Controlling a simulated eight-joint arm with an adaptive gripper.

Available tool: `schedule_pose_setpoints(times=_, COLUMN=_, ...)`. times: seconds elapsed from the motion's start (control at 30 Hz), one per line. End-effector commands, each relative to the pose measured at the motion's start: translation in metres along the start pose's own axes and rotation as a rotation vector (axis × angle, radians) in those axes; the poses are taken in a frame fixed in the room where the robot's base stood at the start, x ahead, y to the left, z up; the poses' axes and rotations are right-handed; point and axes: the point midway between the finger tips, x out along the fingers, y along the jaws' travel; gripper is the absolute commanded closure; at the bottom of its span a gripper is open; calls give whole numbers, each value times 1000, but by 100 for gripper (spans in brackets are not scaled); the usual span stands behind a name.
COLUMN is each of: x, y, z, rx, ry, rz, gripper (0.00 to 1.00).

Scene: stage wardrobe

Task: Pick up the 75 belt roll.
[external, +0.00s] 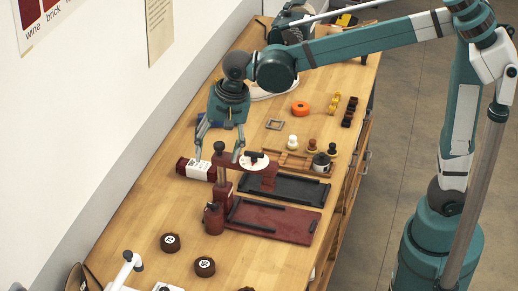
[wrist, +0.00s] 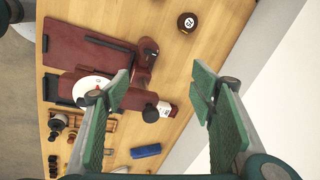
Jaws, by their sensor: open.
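Two dark brown rolls with round white labels stand on the wooden bench in the lower part of the external view. One roll (external: 170,242) is nearer the wall, the other roll (external: 204,267) is a little right and closer to the camera. Their numbers are too small to read surely. One labelled roll (wrist: 187,21) shows at the top of the wrist view, its number hard to read. My gripper (external: 218,154) is open and empty above the dark red press-like tool, well away from both rolls. Its spread fingers (wrist: 160,82) show in the wrist view with nothing between them.
The dark red tool (external: 214,219) stands between my gripper and the rolls. A dark red board (external: 272,224) and a black tray (external: 299,188) lie beside it. A white device (external: 126,268) stands left of the rolls. Bench around the rolls is mostly clear; the wall borders it.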

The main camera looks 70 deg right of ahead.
Motion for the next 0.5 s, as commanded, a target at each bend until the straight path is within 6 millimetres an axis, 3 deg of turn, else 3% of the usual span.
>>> schedule_pose_setpoints(times=0.5, x=44, y=-76, z=25, rx=309, ry=-8, rz=104, gripper=45)
